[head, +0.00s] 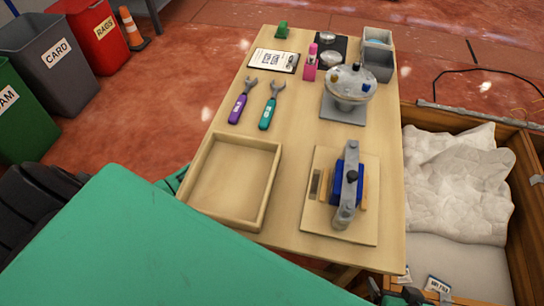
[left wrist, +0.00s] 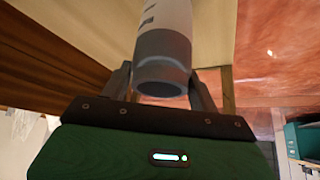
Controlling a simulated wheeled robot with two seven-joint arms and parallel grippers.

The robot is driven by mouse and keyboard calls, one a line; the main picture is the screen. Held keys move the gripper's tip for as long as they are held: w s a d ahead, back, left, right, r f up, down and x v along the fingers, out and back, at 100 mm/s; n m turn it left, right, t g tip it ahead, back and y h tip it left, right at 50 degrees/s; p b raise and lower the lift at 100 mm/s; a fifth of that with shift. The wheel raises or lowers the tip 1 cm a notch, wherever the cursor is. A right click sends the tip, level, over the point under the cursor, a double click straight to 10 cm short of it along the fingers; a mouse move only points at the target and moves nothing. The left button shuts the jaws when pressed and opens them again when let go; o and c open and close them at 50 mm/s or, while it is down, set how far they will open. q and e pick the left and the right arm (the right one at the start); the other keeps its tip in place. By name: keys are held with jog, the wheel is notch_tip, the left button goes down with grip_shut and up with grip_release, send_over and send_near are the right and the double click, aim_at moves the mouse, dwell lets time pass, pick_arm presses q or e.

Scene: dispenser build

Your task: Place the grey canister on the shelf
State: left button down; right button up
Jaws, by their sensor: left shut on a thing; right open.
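A canister (left wrist: 163,62) with a grey, open-looking end and a pale body with dark markings shows in the left wrist view. My left gripper (left wrist: 161,85) is shut on it, one finger on each side. Its far end runs out of the top of that view. In the head view I cannot make out the canister or the left gripper's fingers. My right gripper (head: 408,296) is only partly in the head view, at the bottom edge right of centre; it is open, with no held object visible. I cannot identify the shelf in either view.
A crate (head: 520,250) with white padding stands at right. Waste bins stand at left.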

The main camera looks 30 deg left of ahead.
dwell(0.3)
pick_arm(q)
jog(key=shift+c, duration=2)
grip_release()
jog(key=shift+f, duration=0.1)
jog(key=shift+s+r, duration=0.15)
jog(key=shift+r, duration=0.25)
jog(key=s+a+r+p, duration=0.1)
jog(key=s+a+r, duration=0.1)
jog(key=s, duration=0.4)
jog(key=s+a+r+p, duration=0.1)
jog(key=s+a+p, duration=0.1)
jog(key=s, duration=0.5)
jog(key=shift+s+a+r, duration=0.3)
jog(key=shift+a+r, duration=0.05)
jog(key=shift+a, duration=0.1)
pick_arm(e)
jog(key=shift+s+d+f+m+g+h, duration=0.1)
jog(key=shift+s+d+g+h, duration=0.15)
jog(key=shift+s+d+g, duration=0.4)
jog(key=shift+s+d+m+g+h, duration=0.1)
jog(key=shift+s+d+g+h, duration=0.25)
jog(key=shift+d, duration=0.4)
jog(key=shift+s+d+f+m+g+h, duration=0.1)
jog(key=shift+s+d+g+h, duration=0.1)
jog(key=shift+s+d+g, duration=0.35)
pick_arm(q)
jog(key=shift+s, duration=0.1)
pick_arm(e)
jog(key=shift+d, duration=0.1)
